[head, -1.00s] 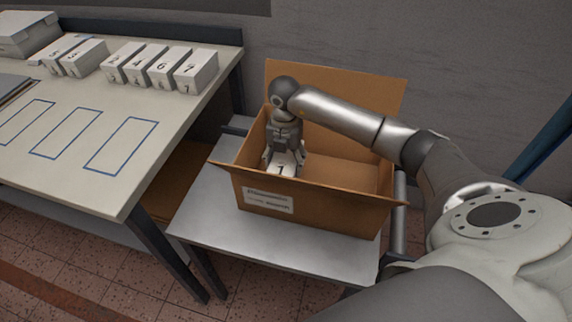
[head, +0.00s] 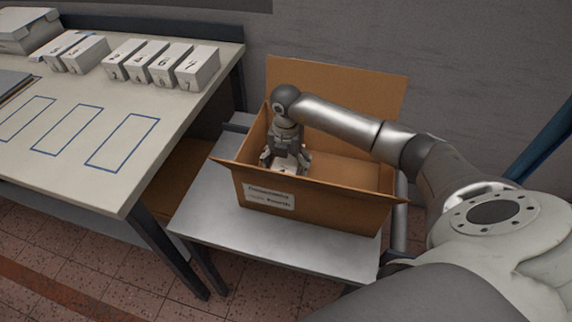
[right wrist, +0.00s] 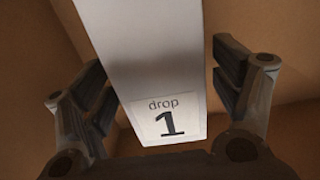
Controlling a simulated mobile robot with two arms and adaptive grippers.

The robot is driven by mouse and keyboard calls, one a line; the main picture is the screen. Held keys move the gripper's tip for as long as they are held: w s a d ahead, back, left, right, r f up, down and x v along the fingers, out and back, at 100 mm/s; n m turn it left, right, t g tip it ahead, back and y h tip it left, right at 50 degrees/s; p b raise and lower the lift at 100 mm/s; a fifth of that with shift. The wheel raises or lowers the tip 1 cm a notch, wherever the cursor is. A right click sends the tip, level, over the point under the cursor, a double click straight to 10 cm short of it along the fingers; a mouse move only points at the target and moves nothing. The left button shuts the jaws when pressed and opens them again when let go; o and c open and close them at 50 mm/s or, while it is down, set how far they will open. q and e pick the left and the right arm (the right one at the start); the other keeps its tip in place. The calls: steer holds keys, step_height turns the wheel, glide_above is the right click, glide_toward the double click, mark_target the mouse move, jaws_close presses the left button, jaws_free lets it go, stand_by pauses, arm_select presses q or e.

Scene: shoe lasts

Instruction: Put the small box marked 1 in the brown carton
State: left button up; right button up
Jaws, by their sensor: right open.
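The small white box marked 1 (right wrist: 150,60) is inside the brown carton (head: 318,207). In the right wrist view it lies between the fingers of my right gripper (head: 286,163), with a gap on each side. The gripper is open, low inside the carton near its left end. In the head view only a small top part of the box (head: 286,170) shows; the gripper and the carton's front wall hide the rest. The box's label reads "drop" above the 1. My left gripper is not in view.
The carton stands with its flaps open on a grey stand (head: 215,205). Its right half looks empty. A table (head: 60,165) at left carries several white numbered boxes (head: 160,66) at the back and blue outlined rectangles. A grey wall is behind.

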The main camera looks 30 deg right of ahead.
mark_target(286, 163)
steer(key=shift+r, duration=0.15)
step_height(286, 163, up, 12)
stand_by(0.3)
stand_by(0.4)
